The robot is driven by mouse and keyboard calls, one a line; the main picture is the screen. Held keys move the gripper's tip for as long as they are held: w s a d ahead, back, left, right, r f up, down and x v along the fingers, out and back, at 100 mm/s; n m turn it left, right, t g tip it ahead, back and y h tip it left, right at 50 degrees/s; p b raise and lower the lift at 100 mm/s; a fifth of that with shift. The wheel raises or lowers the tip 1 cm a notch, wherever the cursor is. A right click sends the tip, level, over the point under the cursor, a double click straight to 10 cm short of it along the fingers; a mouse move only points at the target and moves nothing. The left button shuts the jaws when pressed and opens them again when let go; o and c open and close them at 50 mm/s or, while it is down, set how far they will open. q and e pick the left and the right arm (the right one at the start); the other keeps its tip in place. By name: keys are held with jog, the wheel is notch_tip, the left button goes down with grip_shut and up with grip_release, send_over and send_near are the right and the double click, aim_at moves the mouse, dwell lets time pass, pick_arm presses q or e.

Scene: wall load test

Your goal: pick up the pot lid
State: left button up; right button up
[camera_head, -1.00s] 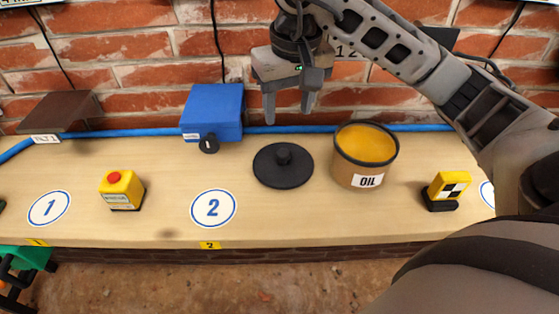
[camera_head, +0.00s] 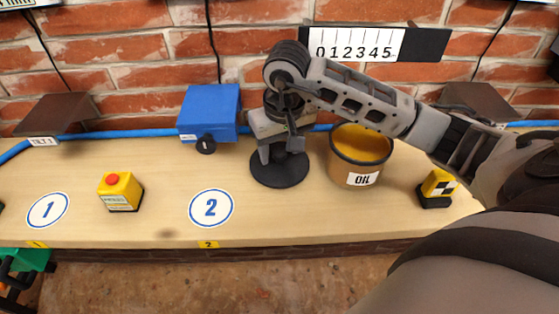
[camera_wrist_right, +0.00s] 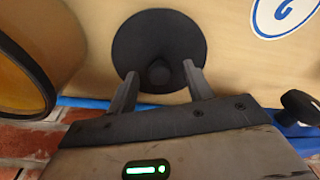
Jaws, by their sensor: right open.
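The black round pot lid (camera_head: 279,174) lies flat on the wooden shelf, left of the oil pot. In the wrist view the lid (camera_wrist_right: 160,38) shows with its centre knob (camera_wrist_right: 159,73) between my fingertips. My right gripper (camera_head: 277,157) is open, pointing down over the lid. Its two fingers (camera_wrist_right: 158,84) stand on either side of the knob, apart from it as far as I can see. In the head view the gripper hides the knob. The oil pot (camera_head: 345,171) with yellow content stands just right. My left gripper is not in view.
A blue box (camera_head: 210,112) with a black knob stands behind left. A yellow block with a red button (camera_head: 119,191) and a yellow-black marker block (camera_head: 438,188) stand on the shelf (camera_head: 300,222). A blue pipe (camera_head: 130,134) runs along the brick wall.

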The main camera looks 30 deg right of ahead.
jog(key=c, duration=1.1)
jog(key=shift+o, duration=0.2)
jog(key=shift+r, duration=0.1)
